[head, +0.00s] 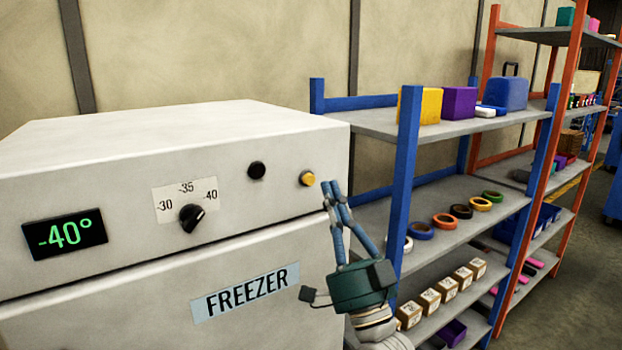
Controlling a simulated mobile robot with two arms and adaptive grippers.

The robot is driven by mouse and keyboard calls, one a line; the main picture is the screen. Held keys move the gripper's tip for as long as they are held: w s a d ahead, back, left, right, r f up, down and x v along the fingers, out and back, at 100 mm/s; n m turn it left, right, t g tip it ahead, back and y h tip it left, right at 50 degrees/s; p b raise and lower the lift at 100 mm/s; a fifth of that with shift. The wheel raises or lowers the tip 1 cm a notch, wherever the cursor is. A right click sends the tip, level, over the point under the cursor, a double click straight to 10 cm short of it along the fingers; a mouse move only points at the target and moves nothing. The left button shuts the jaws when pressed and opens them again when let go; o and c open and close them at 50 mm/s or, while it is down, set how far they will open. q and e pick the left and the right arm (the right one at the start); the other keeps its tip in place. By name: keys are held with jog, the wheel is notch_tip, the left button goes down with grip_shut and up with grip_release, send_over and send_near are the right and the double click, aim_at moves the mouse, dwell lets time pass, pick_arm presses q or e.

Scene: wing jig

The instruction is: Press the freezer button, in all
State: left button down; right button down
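The white freezer (90,160) fills the left of the head view, with a FREEZER label (245,291) on its front. A yellow button (308,179) sits at the right end of its control panel, and a black round button or knob (257,170) is to its left. The display (65,234) reads -40° in green. The black dial (191,217) sits under a scale marked -30, -35, -40. My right gripper (331,187) points up just right of the yellow button, with a small gap in the picture. Its fingertips are close together, with nothing seen between them. My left gripper is not in view.
A blue shelf rack (404,190) stands right behind my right gripper, holding colored boxes, tape rolls and small cartons (430,300). An orange rack (486,100) stands further right. Open floor (590,240) shows at the far right.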

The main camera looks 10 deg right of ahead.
jog(key=shift+s+d, duration=0.25)
jog(key=shift+s, duration=0.4)
jog(key=shift+s+d, duration=0.2)
jog(key=shift+s, duration=0.4)
